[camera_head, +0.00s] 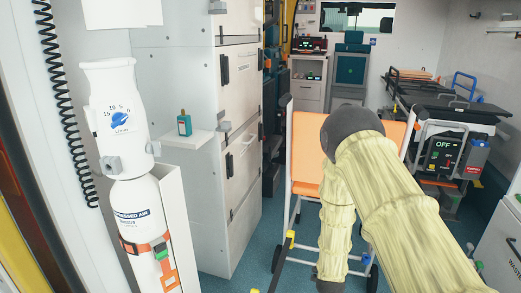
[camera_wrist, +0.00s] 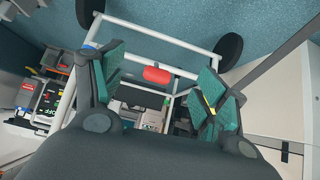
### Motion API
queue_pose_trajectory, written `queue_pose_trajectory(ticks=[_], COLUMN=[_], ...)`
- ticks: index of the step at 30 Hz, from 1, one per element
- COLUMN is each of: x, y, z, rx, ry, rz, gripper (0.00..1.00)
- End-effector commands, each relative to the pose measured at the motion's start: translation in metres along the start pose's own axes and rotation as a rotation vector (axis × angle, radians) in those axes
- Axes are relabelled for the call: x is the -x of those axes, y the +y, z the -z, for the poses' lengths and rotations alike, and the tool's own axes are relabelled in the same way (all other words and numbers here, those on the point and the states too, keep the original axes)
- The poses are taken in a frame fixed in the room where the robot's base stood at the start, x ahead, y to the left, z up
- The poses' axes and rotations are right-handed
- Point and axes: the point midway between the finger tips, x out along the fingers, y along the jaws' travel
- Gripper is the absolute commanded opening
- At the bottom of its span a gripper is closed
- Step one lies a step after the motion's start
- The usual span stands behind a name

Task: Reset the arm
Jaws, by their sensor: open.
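My arm, in a pale yellow sleeve, rises from the bottom right of the head view to a dark elbow, then bends down. My gripper is hidden or cut off at the bottom of the head view. In the wrist view my gripper (camera_wrist: 160,88) has its two green-padded fingers wide apart, with nothing held between them. A small red cylinder-like thing (camera_wrist: 157,75) shows beyond the gap, apart from the fingers.
An orange-backed chair (camera_head: 305,150) with a white frame stands right behind my arm; its frame (camera_wrist: 160,33) and wheels show in the wrist view. A stretcher (camera_head: 450,105) is at right. Drawers (camera_head: 238,120), a green bottle (camera_head: 184,123) and an air cylinder (camera_head: 140,220) are left.

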Motion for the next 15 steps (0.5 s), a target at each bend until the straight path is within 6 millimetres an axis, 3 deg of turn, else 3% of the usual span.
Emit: queue_pose_trajectory(ticks=[3, 8, 15], x=[0.016, 0.049, 0.120], y=[0.015, 0.034, 0.061], z=[-0.065, -0.150, -0.265], rx=[0.044, 0.102, 0.182], ry=[-0.103, -0.248, -0.471], rz=[0.004, 0.020, 0.059], gripper=[0.73, 0.73, 0.73])
